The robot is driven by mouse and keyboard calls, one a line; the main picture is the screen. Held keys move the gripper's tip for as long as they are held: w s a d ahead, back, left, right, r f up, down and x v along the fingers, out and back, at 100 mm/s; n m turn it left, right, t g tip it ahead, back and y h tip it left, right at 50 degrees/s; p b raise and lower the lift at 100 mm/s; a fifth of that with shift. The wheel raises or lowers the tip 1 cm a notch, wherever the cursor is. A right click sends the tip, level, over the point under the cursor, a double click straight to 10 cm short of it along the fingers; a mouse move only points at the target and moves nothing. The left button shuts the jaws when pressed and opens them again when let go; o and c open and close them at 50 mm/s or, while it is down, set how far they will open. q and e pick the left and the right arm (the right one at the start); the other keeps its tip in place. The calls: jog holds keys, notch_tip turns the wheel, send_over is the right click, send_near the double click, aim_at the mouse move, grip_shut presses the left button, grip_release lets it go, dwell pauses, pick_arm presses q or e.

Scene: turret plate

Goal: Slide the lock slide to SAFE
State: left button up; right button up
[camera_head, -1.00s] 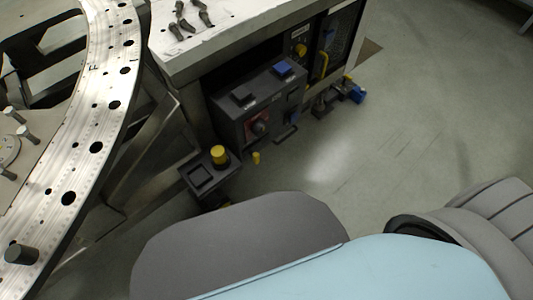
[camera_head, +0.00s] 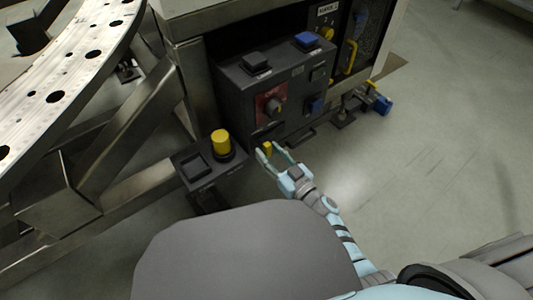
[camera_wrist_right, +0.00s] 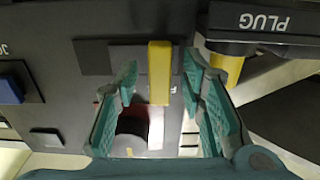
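The lock slide shows as a small yellow tab (camera_head: 267,148) low on the front of the dark control box. It is larger in the right wrist view, as an upright yellow bar (camera_wrist_right: 159,72). My right gripper (camera_head: 269,151) is open, with its fingers around the tab. In the wrist view the bar stands between the two green fingers of the right gripper (camera_wrist_right: 160,84), with a visible gap on each side. I cannot read a SAFE mark. My left gripper is not in view.
The dark control box (camera_head: 235,95) carries a red-plated knob (camera_head: 272,106), a black button and blue buttons. A small box with a yellow plug (camera_head: 221,141) stands just left of the gripper. A metal ring plate (camera_head: 80,75) is at upper left.

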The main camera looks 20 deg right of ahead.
jog(key=shift+x, duration=0.85)
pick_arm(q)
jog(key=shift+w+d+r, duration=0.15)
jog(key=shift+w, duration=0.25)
pick_arm(e)
grip_shut()
jog(key=d, duration=0.1)
jog(key=w+d, duration=0.1)
jog(key=d, duration=0.2)
jog(key=shift+w, duration=0.25)
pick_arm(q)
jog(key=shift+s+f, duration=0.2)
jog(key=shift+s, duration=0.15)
pick_arm(e)
jog(key=shift+d, duration=0.1)
